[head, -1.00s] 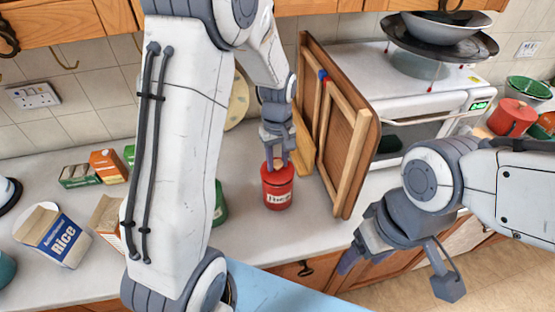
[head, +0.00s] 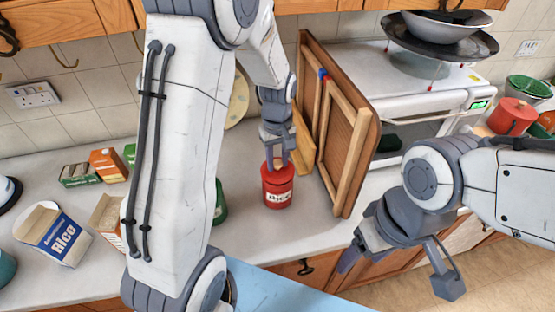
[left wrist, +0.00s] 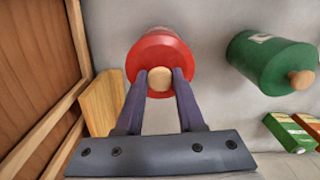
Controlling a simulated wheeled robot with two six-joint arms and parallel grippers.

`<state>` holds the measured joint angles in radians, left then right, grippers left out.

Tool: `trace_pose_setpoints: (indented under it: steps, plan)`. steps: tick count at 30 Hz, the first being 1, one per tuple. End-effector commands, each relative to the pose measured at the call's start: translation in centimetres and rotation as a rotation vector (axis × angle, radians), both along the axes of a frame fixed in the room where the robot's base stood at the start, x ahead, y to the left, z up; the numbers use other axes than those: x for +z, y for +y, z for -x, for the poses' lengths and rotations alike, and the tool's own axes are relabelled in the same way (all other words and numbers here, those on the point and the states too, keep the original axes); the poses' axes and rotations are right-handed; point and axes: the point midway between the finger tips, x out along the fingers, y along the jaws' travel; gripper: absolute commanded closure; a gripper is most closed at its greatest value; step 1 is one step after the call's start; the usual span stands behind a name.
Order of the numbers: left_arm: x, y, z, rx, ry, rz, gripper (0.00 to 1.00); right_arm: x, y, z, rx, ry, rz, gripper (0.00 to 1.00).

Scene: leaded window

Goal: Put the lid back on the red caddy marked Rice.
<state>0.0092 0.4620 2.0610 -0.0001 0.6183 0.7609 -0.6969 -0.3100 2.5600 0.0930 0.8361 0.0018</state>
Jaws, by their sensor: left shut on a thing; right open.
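The red caddy (head: 278,196) stands upright on the counter, its white Rice label facing the front. Its red lid (left wrist: 161,57) with a pale wooden knob (left wrist: 159,79) sits at the caddy's mouth; I cannot tell whether it is fully seated. My left gripper (head: 277,165) comes down from above and is shut on the lid's knob; its fingers (left wrist: 159,86) flank the knob in the left wrist view. My right gripper (head: 398,275) is open and empty in front of the counter at the right, apart from the caddy.
A wooden folding frame (head: 345,140) stands close right of the caddy, with a wooden board (head: 303,140) beside it. A green caddy (left wrist: 272,63) stands nearby, mostly behind my left arm in the head view. A blue rice box (head: 56,236) lies at the left.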

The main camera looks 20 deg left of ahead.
Motion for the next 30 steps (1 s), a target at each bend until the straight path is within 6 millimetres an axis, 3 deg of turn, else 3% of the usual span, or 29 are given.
trace_pose_setpoints:
  steps: [14, 15, 17, 24, 26, 27, 30]
  plan:
    - [-0.04, 0.01, -0.01, 0.000, 0.000, 0.000, 1.00, 0.17, 0.00, 0.00, 0.000, 0.000, 0.000, 0.33]
    - [-0.04, 0.01, -0.01, 0.000, 0.000, 0.000, 0.51, 0.17, 0.00, 0.00, 0.000, 0.000, 0.000, 0.33]
    - [-0.03, 0.00, -0.01, 0.000, 0.000, 0.000, 0.28, 0.17, 0.00, 0.00, 0.000, 0.000, 0.000, 0.33]
    - [-0.03, 0.00, -0.01, 0.000, 0.000, 0.000, 0.28, 0.17, 0.00, 0.00, 0.000, 0.000, 0.000, 0.33]
    - [-0.04, 0.00, -0.01, 0.000, 0.000, 0.000, 0.05, 0.17, 0.00, 0.00, 0.000, 0.000, 0.000, 0.33]
    - [-0.04, 0.01, -0.01, 0.000, 0.000, 0.000, 0.00, 0.17, 0.00, 0.00, 0.000, 0.000, 0.000, 0.33]
    - [-0.03, 0.00, -0.01, 0.000, 0.000, 0.000, 0.00, 0.17, 0.00, 0.00, 0.000, 0.000, 0.000, 0.33]
